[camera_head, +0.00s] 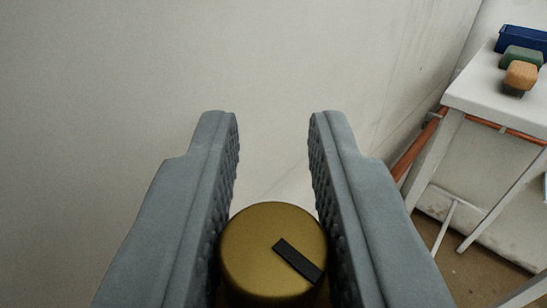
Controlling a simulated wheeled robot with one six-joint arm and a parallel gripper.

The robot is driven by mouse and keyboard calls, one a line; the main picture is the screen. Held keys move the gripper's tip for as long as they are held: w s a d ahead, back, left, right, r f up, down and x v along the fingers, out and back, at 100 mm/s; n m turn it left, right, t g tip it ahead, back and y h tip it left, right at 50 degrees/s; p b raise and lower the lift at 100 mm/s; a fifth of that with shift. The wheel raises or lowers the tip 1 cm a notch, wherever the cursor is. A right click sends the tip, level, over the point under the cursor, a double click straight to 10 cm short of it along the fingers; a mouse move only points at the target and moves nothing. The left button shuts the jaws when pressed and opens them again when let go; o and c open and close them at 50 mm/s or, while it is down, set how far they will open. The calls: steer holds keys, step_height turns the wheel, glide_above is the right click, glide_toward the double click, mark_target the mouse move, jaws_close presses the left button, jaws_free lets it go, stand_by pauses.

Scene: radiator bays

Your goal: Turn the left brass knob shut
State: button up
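A round brass knob (258,250) is at the bottom centre of the view, its flat face toward me. A black bar mark on the face runs from near the centre to the lower right rim. It is the only knob in view. My gripper (274,130) has one grey, padded finger on each side of the knob, with the tips reaching past its face. No gap shows between the pads and the knob's sides, so the fingers appear shut on it. The knob's lower side and its mount are hidden.
A white table (468,98) stands at the right, with an orange block (520,75), a green block (522,56) and a blue tray (522,40) on it. A copper-coloured pipe (420,145) runs behind the table legs. The pale wall (120,90) fills the left and is bare.

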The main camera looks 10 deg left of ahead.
steer(key=o, duration=0.3)
steer(key=shift+o, duration=0.2)
steer(key=s+d, duration=0.2)
steer(key=s, duration=1.5)
steer(key=shift+s, duration=0.15)
